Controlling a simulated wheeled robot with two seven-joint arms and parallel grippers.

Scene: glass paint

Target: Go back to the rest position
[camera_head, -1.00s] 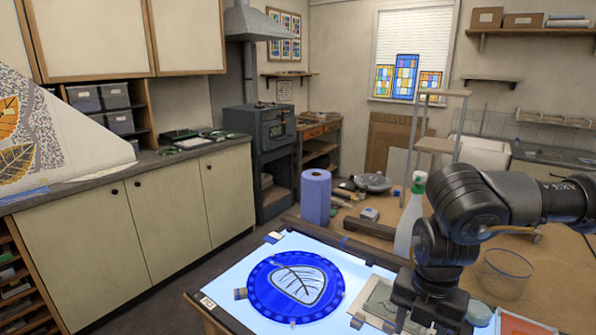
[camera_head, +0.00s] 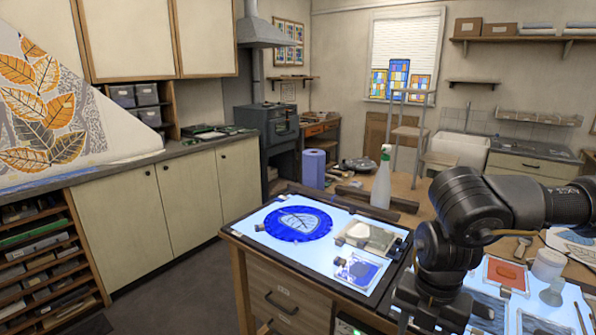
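My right arm comes in from the right in the head view. Its gripper (camera_head: 437,308) hangs low over the workbench, to the right of the light table (camera_head: 262,241). The fingertips are too low and dark to tell open from shut. My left gripper is out of view. A round blue glass piece with a leaf outline (camera_head: 297,223) lies flat on the light table, apart from the gripper.
A white spray bottle (camera_head: 381,180) and a blue paper roll (camera_head: 313,169) stand behind the light table. An orange pane (camera_head: 503,273) and a white jar (camera_head: 547,264) are right of my arm. Open floor (camera_head: 180,291) lies left of the bench.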

